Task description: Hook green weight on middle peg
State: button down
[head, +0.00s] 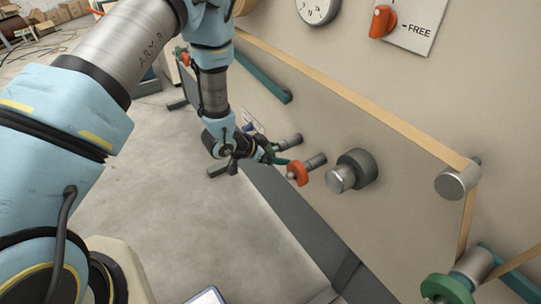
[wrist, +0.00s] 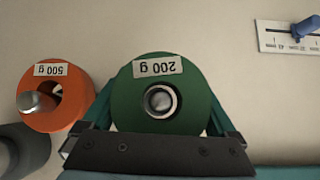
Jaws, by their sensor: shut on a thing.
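The green weight (wrist: 134,88), a disc labelled 200 g, sits between the two teal fingers of my gripper (wrist: 160,92) in the wrist view. My gripper is shut on its sides. A metal peg end (wrist: 160,101) shows in the weight's central hole; I cannot tell whether the peg is inside the hole or just behind it. In the head view my gripper (head: 267,152) is close to the panel, at the peg (head: 291,141) beside the orange weight's peg. The green weight is mostly hidden there.
The orange 500 g weight (wrist: 72,98) hangs on a peg immediately left in the wrist view; it also shows in the head view (head: 297,173). A large dark knob (head: 355,168) stands right of it. A blue slider (wrist: 305,27) is at the wrist view's upper right.

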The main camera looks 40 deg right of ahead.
jog(key=shift+s+d, duration=0.1)
jog(key=shift+d, duration=1.3)
jog(key=shift+d+f+b, duration=0.15)
jog(key=shift+d+b, duration=0.1)
jog(key=shift+b, duration=0.05)
grip_release()
jog(key=shift+a, duration=0.15)
